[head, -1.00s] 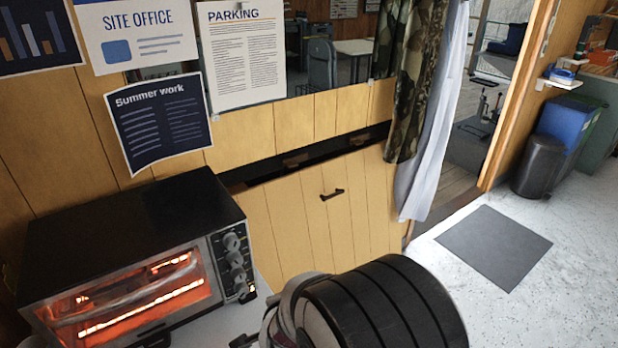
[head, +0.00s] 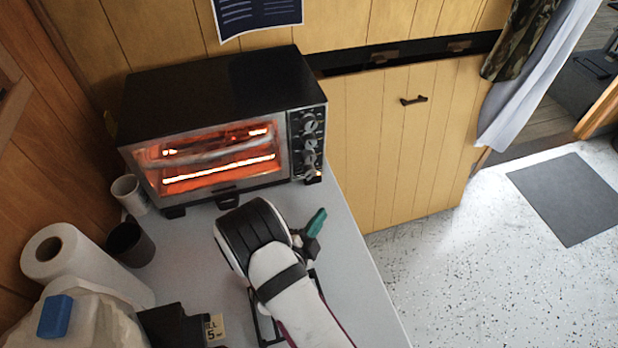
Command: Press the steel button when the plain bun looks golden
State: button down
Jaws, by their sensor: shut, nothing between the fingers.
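A black and steel toaster oven (head: 215,85) stands on the counter, its glass door shut and its heating bars glowing orange. Behind the glass (head: 220,160) I cannot make out the plain bun or its colour; glow and reflections cover the inside. The control panel (head: 308,140) on the oven's right side carries a column of knobs. I cannot tell a steel button from the knobs at this size. My gripper (head: 318,217), with teal fingertips, is shut and empty. It is in front of the oven, below the panel in the picture and apart from it.
The grey counter (head: 360,285) has its right edge close to my gripper, with speckled floor beyond. A wooden panel (head: 400,150) is behind.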

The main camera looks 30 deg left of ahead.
aim_at(309, 201)
jog(key=shift+w+a, duration=2.75)
jog(key=shift+r, duration=0.1)
jog(key=shift+w+a, duration=0.3)
jog(key=shift+w+a, duration=0.25)
jog(key=shift+a, duration=0.05)
dwell(0.6)
jog(key=shift+s+d, duration=0.55)
jog(key=shift+s+d, duration=1.8)
